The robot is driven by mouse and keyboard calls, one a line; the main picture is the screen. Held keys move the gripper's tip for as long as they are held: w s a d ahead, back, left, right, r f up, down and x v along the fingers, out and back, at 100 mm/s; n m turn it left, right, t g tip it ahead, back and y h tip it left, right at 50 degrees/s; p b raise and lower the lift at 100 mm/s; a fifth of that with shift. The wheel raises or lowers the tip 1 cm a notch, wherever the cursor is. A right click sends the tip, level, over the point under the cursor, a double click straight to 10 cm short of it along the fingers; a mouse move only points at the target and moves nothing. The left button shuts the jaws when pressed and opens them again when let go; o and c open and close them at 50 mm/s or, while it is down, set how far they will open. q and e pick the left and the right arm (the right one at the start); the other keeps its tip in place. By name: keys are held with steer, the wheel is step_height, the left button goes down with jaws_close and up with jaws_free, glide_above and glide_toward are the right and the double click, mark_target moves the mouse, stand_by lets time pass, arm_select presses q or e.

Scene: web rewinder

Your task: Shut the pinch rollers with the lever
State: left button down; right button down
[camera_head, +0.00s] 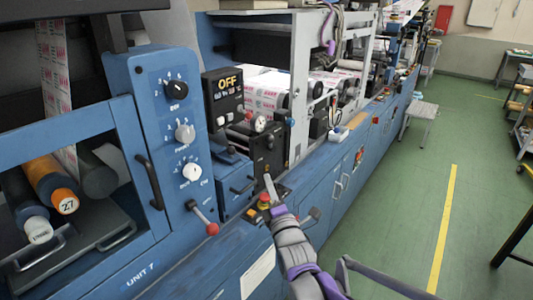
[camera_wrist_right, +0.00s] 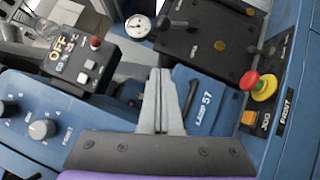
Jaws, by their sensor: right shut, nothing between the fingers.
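My right gripper (camera_head: 268,180) reaches up from the bottom of the head view with its fingers together and nothing between them. In the right wrist view its closed fingertips (camera_wrist_right: 160,73) point at the blue and black control area. A black control block (camera_head: 267,150) with small levers stands just beyond the fingertips; it also shows in the wrist view (camera_wrist_right: 205,45). A red-balled lever (camera_head: 205,220) sits on the blue unit at the left, apart from the gripper. I cannot tell which lever works the pinch rollers, and the rollers are not clearly visible. My left gripper is not in view.
A red and yellow stop button (camera_wrist_right: 264,88) and an orange jog button (camera_wrist_right: 249,118) lie close right of the fingers in the wrist view. An OFF display box (camera_head: 224,97) stands behind. The green floor (camera_head: 400,215) at the right is mostly clear.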

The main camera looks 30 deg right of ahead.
glide_toward(271, 143)
steer(key=w+a, duration=0.4)
steer(key=w, duration=0.1)
steer(key=shift+w+d+r, duration=0.25)
steer(key=shift+w+d, duration=0.15)
steer(key=shift+d, duration=0.2)
steer(key=shift+w+d+r, duration=0.25)
steer(key=shift+w+d, duration=0.1)
steer(key=shift+d, duration=0.3)
steer(key=shift+w+d+r, duration=0.3)
steer(key=shift+w+d, duration=0.1)
steer(key=shift+d, duration=0.2)
steer(key=shift+a+r+p, duration=0.1)
steer(key=shift+a+p, duration=0.05)
steer(key=shift+p, duration=0.15)
